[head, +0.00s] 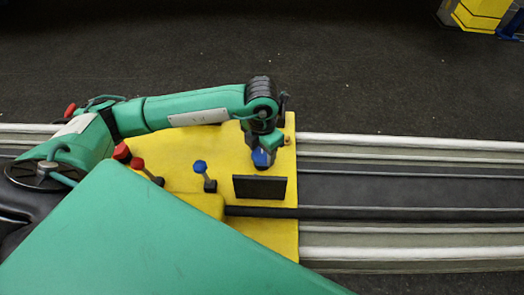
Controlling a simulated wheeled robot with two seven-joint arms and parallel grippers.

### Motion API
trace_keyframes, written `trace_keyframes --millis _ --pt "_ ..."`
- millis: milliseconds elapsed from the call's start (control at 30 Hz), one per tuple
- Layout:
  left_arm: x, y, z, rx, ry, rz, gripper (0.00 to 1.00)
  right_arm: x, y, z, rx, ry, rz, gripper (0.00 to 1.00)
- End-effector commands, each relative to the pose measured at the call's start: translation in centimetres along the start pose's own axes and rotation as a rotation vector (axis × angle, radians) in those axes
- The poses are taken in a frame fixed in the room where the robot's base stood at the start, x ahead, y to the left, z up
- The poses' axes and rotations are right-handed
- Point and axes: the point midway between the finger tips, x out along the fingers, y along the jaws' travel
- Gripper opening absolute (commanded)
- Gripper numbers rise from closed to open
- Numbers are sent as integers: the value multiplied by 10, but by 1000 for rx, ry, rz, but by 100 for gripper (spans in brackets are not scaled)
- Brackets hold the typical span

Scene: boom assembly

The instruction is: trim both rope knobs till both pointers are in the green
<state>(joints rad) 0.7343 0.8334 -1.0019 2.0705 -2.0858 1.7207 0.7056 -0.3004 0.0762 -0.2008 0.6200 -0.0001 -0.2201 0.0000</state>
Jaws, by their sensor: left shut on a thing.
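My left gripper (265,146) reaches over the far right part of the yellow console (180,145), pointing down. It is shut on a blue knob (262,158), which shows just below the fingers. A second blue knob (200,167), on a short stem with a dark base, stands to the left and is untouched. A dark panel (260,188) sits just in front of the held knob. No pointer or green zone can be made out on it. My right gripper is not in view.
Two red-topped levers (122,152) (137,163) stand on the console's left. Pale rails (410,143) and a dark bar (400,213) run off to the right. A green part of my own body hides the lower left. A yellow object (480,13) lies far at the top right.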

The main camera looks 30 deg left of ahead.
Motion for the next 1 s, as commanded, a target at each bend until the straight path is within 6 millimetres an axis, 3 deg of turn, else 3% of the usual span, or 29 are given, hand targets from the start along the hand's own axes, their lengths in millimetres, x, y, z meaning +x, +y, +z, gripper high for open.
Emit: trace_keyframes --millis 67,100,200,633,767,1000 --pt "-1 0 0 -1 -1 0 30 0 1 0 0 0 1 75" --pt "-1 0 0 -1 -1 0 55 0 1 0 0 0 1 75" --pt "-1 0 0 -1 -1 0 75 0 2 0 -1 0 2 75" --pt "-10 0 1 -1 -2 1 75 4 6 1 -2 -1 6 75" --pt "-32 0 1 -1 -6 1 75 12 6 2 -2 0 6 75" --pt "-88 0 1 0 -7 2 75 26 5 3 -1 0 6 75"
